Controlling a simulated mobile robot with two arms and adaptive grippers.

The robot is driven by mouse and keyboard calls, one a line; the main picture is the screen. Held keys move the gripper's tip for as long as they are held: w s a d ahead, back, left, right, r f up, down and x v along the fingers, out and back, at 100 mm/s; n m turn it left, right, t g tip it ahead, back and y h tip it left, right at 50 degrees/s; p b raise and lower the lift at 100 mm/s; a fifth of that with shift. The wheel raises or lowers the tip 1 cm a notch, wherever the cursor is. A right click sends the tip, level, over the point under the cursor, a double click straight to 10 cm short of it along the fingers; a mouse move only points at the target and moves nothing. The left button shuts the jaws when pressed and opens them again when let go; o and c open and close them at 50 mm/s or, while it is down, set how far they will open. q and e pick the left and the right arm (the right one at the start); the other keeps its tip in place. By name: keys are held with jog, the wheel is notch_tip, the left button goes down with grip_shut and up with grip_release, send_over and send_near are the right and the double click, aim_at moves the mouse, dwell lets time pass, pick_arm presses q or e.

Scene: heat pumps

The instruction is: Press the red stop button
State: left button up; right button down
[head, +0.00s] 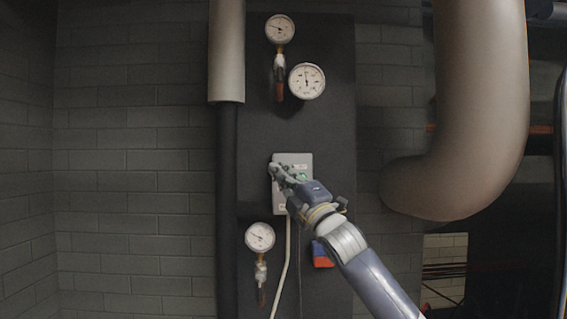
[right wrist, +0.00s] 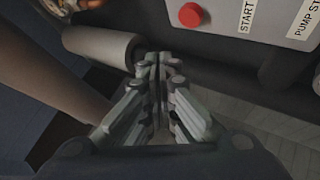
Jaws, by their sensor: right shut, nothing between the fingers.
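The red stop button (right wrist: 191,14) shows at the top of the right wrist view, on a grey control box with START and PUMP ST... labels (right wrist: 285,14). In the head view the box (head: 297,160) is on the dark panel, and my right gripper (head: 274,168) is in front of its left part. The gripper hides the red button there; a bit of green shows on the box. In the right wrist view my right gripper (right wrist: 160,62) is shut and empty, its fingertips below the red button in the picture. I cannot tell whether it touches the box. My left gripper is not in view.
Gauges (head: 306,81) are on the panel above and lower left of the box. A thick pipe (head: 478,120) bends at the right, and a vertical pipe (head: 227,50) runs at the left. A red and blue part (head: 321,254) sits below the box. Cables hang beneath it.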

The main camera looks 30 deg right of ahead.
jog(key=w+p, duration=0.1)
jog(key=w+d+p, duration=0.1)
jog(key=w, duration=0.1)
jog(key=shift+w+d+p, duration=0.3)
jog(key=shift+d+p, duration=0.05)
jog(key=shift+p, duration=0.05)
jog(key=shift+w, duration=0.1)
dwell(1.1)
jog(key=shift+w+d+p, duration=0.2)
jog(key=shift+w+p, duration=0.1)
jog(key=shift+p, duration=0.2)
